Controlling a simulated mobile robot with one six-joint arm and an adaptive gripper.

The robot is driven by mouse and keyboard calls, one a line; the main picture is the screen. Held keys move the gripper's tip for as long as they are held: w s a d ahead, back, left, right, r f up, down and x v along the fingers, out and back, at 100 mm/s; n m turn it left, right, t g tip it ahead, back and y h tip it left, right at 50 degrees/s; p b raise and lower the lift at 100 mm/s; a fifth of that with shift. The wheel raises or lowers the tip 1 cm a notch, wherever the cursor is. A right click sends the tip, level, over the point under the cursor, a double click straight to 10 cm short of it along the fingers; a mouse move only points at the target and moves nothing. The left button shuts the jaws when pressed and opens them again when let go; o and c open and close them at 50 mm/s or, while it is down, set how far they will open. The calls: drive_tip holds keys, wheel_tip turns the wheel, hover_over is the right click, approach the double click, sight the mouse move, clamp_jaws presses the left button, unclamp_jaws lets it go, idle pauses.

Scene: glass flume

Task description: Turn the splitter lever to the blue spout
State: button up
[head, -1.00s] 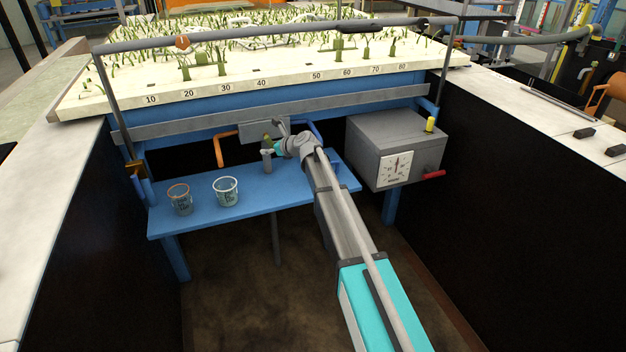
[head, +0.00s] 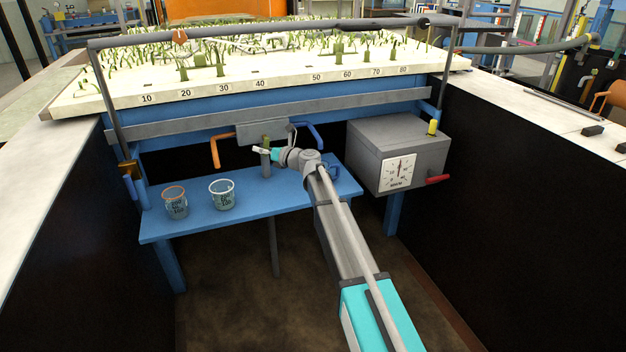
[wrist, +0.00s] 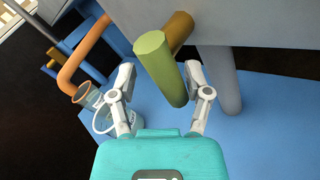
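The splitter is a grey box (head: 258,131) under the flume's end rail, with an orange spout (head: 215,150) on its left and a blue spout (head: 313,137) on its right. The olive-green lever (wrist: 162,68) is a short round bar joined to a yellow-brown shaft (wrist: 181,30) in the wrist view. My gripper (wrist: 161,84) is open, with one finger on each side of the lever. No firm contact is visible. In the head view my gripper (head: 259,150) is in front of the splitter and partly covers the lever.
A blue shelf (head: 245,211) below holds an orange-rimmed beaker (head: 175,208) and a white-rimmed beaker (head: 222,199). A grey post (wrist: 217,75) stands right of the lever. A grey box with a dial (head: 399,172) and red handle (head: 438,179) is at right.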

drive_tip(key=shift+s+a+f, duration=0.1)
drive_tip(key=shift+f, duration=0.05)
drive_tip(key=f+v, duration=0.1)
drive_tip(key=v, duration=1.3)
drive_tip(key=s+d+r+n+g+h+p, duration=0.2)
drive_tip(key=s+r+n+g+h+p, duration=0.1)
drive_tip(key=s+n+p, duration=0.6)
drive_tip(key=s+d+r+n+g+h+p, duration=0.1)
drive_tip(key=s+r+n+g+h+p, duration=0.2)
drive_tip(key=s+n+p, duration=0.5)
drive_tip(key=r+n+p, duration=0.1)
drive_tip(key=p, duration=0.2)
drive_tip(key=shift+s+d+r, duration=0.35)
drive_tip(key=shift+s+d, duration=0.05)
drive_tip(key=s+d+f+n+g+h, duration=0.4)
drive_tip(key=s+d+n+h, duration=0.4)
drive_tip(key=s+d+n, duration=0.4)
drive_tip(key=s+f, duration=0.1)
drive_tip(key=s, duration=0.2)
drive_tip(key=shift+s, duration=0.3)
